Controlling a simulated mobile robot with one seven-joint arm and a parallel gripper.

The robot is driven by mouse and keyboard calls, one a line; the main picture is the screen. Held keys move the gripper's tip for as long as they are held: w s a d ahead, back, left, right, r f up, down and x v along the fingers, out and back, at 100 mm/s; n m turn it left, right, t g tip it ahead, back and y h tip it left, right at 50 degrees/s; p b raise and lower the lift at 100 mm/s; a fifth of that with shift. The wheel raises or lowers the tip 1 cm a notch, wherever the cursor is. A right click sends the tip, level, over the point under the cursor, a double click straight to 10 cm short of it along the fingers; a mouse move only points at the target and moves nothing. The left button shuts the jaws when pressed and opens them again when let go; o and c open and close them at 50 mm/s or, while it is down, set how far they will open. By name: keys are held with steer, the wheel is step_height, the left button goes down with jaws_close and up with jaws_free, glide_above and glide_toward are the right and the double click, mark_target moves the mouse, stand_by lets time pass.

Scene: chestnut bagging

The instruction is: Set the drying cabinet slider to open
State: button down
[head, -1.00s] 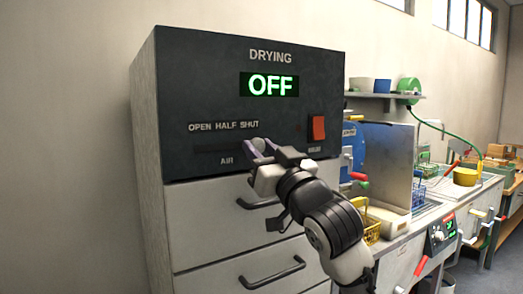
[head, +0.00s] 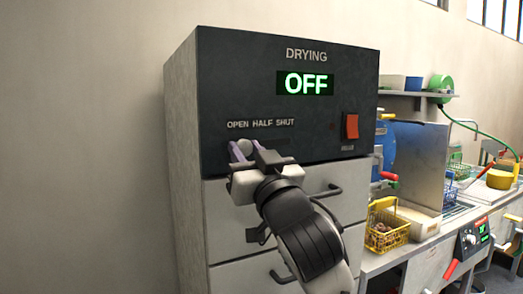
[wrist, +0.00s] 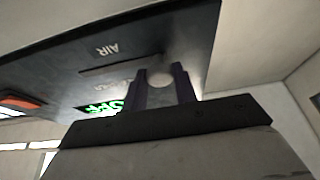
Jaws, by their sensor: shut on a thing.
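The drying cabinet (head: 225,100) has a dark front panel with the words OPEN, HALF and SHUT above a slider slot. The slider's round grey knob (head: 244,147) is below the word OPEN, at the left of the slot. My gripper (head: 243,154) is shut on the knob, its purple fingers on either side. In the wrist view the knob (wrist: 161,77) sits between the fingers, at one end of the dark slot (wrist: 118,65). My gripper hides part of the slot in the head view.
The display (head: 306,83) reads OFF in green. A red rocker switch (head: 352,126) is right of the slot. Drawer handles (head: 326,191) stick out below the panel. A bench with a yellow basket (head: 386,232) stands to the right.

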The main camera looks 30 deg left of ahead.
steer(key=shift+s+a, duration=0.15)
steer(key=shift+a, duration=0.05)
steer(key=c, duration=1.1)
jaws_free()
steer(key=b+v, duration=0.4)
steer(key=v, duration=1)
steer(key=shift+a, duration=0.1)
